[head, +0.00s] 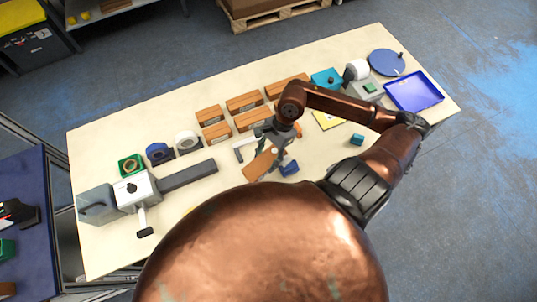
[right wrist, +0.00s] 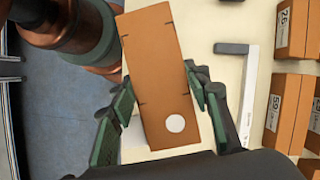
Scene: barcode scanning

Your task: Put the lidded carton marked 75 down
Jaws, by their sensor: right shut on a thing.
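My right gripper (head: 276,150) is over the middle of the table, shut on an orange-brown carton (head: 260,165). In the right wrist view the carton (right wrist: 158,70) lies between the green-padded fingers (right wrist: 160,105), its long side running away from the wrist. A white round spot shows near its close end. No number shows on the visible face, so I cannot read 75 on it. I cannot tell whether the carton touches the table (head: 330,160). My left gripper is not in view.
Several similar cartons (head: 252,118) stand in two rows behind the gripper. A grey-and-white L-shaped piece (head: 244,146) lies just left of the held carton, and a blue object (head: 290,168) to its right. A blue tray (head: 414,91) is at the right end.

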